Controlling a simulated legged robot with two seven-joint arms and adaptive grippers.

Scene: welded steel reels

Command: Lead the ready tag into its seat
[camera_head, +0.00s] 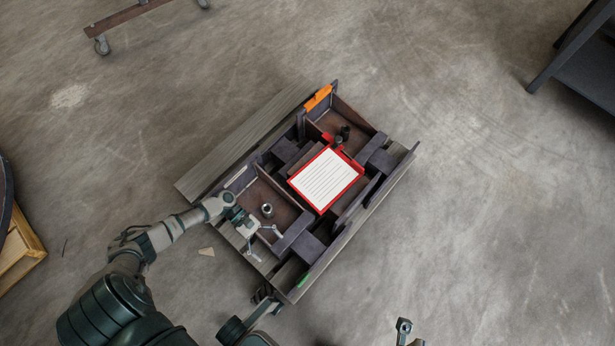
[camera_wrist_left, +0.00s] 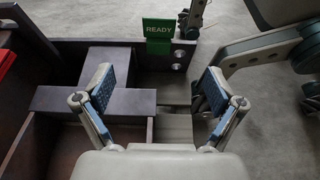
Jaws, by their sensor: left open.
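The green ready tag (camera_wrist_left: 158,29) stands at the end wall of the dark crate, its "READY" face toward the left wrist camera and its lower part inside the wall. In the head view the tag (camera_head: 303,279) is a small green patch at the crate's bottom corner. My left gripper (camera_head: 268,243) is open over the crate's lower-left compartments, with nothing between its fingers. In the left wrist view the gripper (camera_wrist_left: 158,88) is apart from the tag, which lies beyond the fingertips. I cannot tell whether the tag is fully seated. A small grey part at the bottom edge may be my right gripper (camera_head: 403,328).
The crate (camera_head: 320,262) has dark dividers and blocks. It holds a red-framed white sheet (camera_head: 326,179) and a small metal cylinder (camera_head: 267,209). An orange tag (camera_head: 318,97) is at its far end. Open concrete floor (camera_head: 470,220) lies to the right.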

